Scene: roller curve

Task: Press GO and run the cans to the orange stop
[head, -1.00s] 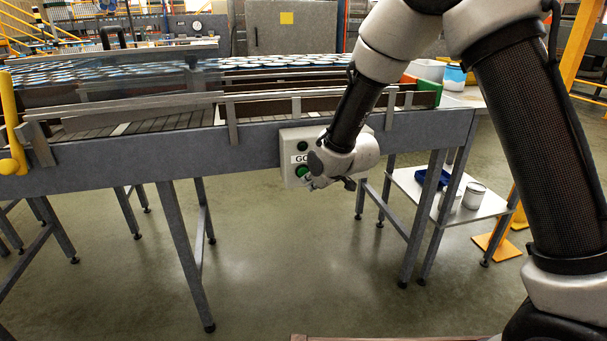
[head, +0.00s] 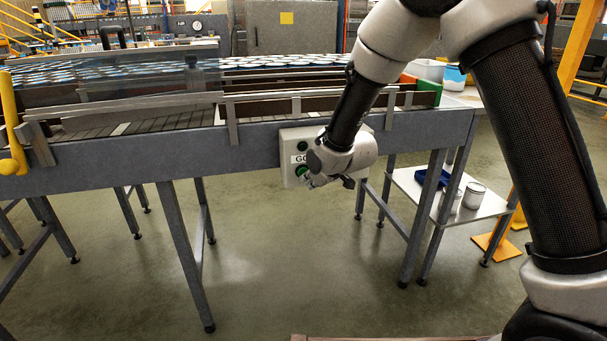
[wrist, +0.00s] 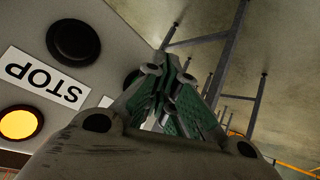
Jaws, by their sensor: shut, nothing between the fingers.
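The pale control box (head: 291,142) hangs on the front of the conveyor frame. Its GO label (head: 299,158) and green button (head: 302,171) show in the head view. My gripper (head: 316,183) is at the lower part of the box, close to the green button; whether it touches cannot be told. Many cans (head: 290,61) with blue-white lids stand on the line. An orange piece (head: 408,78) shows at the right end.
A green block (head: 430,92) stands at the conveyor's right end. Metal guard rails (head: 150,98) run along the conveyor. A low shelf (head: 455,210) at right holds a blue tray and white cans. A yellow post (head: 10,120) stands at left. The floor in front is clear.

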